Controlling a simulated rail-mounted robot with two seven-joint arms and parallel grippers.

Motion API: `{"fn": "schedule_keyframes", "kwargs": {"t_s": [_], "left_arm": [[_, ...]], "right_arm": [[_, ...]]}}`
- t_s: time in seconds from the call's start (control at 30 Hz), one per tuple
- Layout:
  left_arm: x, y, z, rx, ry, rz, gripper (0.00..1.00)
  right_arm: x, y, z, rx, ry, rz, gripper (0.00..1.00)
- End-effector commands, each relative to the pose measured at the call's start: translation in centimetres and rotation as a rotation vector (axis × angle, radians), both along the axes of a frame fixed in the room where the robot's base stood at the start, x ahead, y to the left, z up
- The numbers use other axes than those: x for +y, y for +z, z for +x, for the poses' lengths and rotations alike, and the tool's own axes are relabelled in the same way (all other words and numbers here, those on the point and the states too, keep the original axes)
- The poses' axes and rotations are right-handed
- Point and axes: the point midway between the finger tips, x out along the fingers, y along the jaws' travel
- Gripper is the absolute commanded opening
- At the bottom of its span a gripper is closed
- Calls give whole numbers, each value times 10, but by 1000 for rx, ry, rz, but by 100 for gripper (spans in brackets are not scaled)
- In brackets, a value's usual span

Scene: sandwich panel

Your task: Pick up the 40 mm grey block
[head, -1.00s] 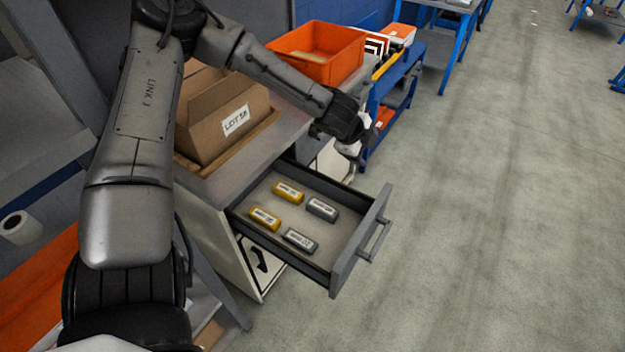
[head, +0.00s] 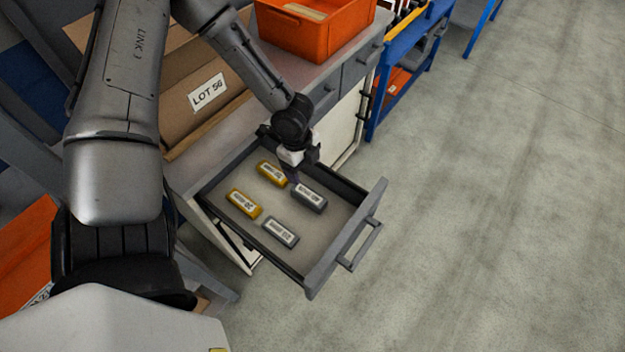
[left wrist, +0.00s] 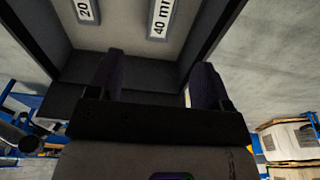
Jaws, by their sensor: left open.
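An open drawer (head: 330,262) holds two grey and two yellow blocks. The far grey block (head: 310,197) lies flat near the drawer's far side, and its label is too small to read in the head view. In the left wrist view a label reading 40 mm (left wrist: 162,18) is at the top edge, apparently on this block. My left gripper (head: 293,178) points down over the drawer's far side, just beside the far grey block. Its two fingers (left wrist: 158,70) are apart with nothing between them. My right gripper is not in view.
The near grey block (head: 281,232), near yellow block (head: 243,204) and far yellow block (head: 271,173) lie close by. The drawer's walls stand around them. A cardboard box (head: 205,110) and orange bin (head: 315,30) stand on the cabinet. Open floor lies right.

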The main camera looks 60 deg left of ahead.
Motion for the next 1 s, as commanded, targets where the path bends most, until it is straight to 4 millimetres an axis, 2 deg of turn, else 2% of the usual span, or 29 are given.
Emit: {"fn": "schedule_keyframes", "kwargs": {"t_s": [0.13,0.3,0.5,0.87,1.0], "left_arm": [[-1,-15,0,3,1,1,72],[-4,-47,2,2,0,2,72],[-7,-74,4,1,-1,2,72],[-9,-89,6,-1,0,0,72],[-10,-100,7,0,0,1,72]], "right_arm": [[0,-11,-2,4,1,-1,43],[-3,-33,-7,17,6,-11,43],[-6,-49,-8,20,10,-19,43],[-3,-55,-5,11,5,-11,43],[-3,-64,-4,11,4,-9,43]]}}
